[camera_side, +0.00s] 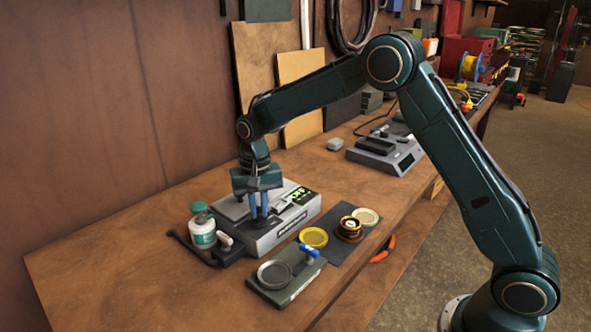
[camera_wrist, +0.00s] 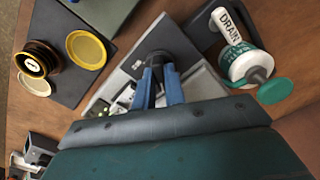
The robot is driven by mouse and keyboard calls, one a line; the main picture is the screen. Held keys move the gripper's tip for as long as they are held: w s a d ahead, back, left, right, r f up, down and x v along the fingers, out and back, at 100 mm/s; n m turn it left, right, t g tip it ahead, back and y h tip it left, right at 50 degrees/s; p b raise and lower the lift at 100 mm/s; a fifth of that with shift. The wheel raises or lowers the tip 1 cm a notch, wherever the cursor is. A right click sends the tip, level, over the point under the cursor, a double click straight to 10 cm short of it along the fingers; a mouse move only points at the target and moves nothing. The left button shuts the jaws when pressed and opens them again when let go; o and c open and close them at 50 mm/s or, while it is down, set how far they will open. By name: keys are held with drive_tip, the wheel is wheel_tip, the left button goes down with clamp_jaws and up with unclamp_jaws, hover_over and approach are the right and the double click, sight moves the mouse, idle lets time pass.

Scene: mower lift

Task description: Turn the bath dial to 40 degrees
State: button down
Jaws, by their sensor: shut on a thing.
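The bath (camera_side: 288,226) is a grey box on the wooden bench with a lit green display (camera_side: 298,196) on its top; I cannot read the number surely. My gripper (camera_side: 259,218) points straight down over the bath's top, its two blue fingers close together. In the wrist view the fingers (camera_wrist: 161,78) are shut on a dark round knob, the dial (camera_wrist: 156,57), on the bath's top face (camera_wrist: 189,52). The fingers hide much of the dial, and its pointer does not show.
A green-grey fixture (camera_side: 287,275) with a round dish and blue clamp is in front. A dark mat (camera_side: 338,246) holds yellow and pale round parts. Another grey device (camera_side: 384,154) stands behind.

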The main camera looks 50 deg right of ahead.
sight(259, 210)
drive_tip(key=shift+m, duration=1.1)
drive_tip(key=shift+r, duration=0.1)
drive_tip(key=c, duration=1.5)
unclamp_jaws()
drive_tip(key=shift+o, duration=0.2)
wheel_tip(259, 210, up, 14)
